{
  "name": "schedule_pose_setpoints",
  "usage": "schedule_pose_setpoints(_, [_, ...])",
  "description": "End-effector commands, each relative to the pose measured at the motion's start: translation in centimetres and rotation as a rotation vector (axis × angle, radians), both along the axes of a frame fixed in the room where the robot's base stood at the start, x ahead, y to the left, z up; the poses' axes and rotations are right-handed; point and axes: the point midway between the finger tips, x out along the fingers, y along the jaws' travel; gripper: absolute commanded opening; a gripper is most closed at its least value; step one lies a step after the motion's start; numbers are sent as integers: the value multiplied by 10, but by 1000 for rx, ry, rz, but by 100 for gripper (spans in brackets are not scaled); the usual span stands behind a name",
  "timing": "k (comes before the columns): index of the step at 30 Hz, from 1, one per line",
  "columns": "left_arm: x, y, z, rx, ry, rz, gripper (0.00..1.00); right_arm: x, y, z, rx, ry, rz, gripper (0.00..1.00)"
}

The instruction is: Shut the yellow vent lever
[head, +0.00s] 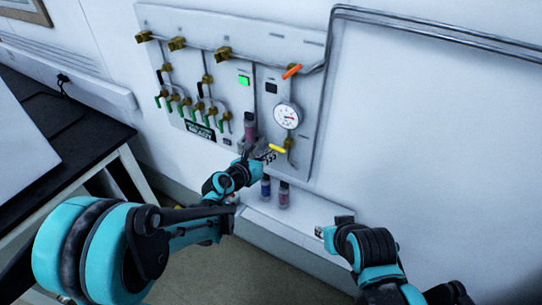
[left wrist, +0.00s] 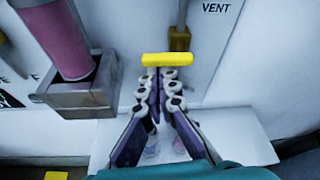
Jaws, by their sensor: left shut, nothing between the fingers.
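The yellow vent lever (head: 277,148) is on the lower right of the wall panel, below the round gauge. In the left wrist view the lever (left wrist: 168,59) lies crosswise below a brass valve, near the printed word VENT. My left gripper (head: 268,157) is just beside the lever in the head view. In the left wrist view its fingers (left wrist: 163,82) are shut with nothing between them, their tips right at the lever's lower edge. I cannot tell whether they touch it. My right gripper (head: 326,232) is low at the right, away from the panel; its fingers are not clear.
An orange lever (head: 292,71) is above the gauge (head: 287,116). A pink column (left wrist: 62,40) stands in a grey holder (left wrist: 80,95) left of the fingers. Bottles (head: 283,194) stand on a white ledge (head: 300,222) below. A dark-topped table (head: 85,145) is at left.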

Motion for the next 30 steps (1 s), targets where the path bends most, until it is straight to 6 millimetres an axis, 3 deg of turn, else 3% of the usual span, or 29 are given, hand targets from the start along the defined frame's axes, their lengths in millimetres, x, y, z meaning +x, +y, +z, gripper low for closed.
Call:
schedule_pose_setpoints(18, [2, 1, 2, -6, -3, 7, 0, 0, 0, -1, 0, 0, 0, 31])
schedule_pose_setpoints(23, [4, 2, -13, -4, -2, 6, 0, 0, 0, -14, 0, 0, 0, 31])
schedule_pose_setpoints(29, [9, 3, -50, -1, 0, 3, 0, 0, 0, -47, 0, 0, 0, 31])
schedule_pose_setpoints(30, [-1, 11, -37, -2, 0, 5, 0, 0, 0, -35, 0, 0, 0, 31])
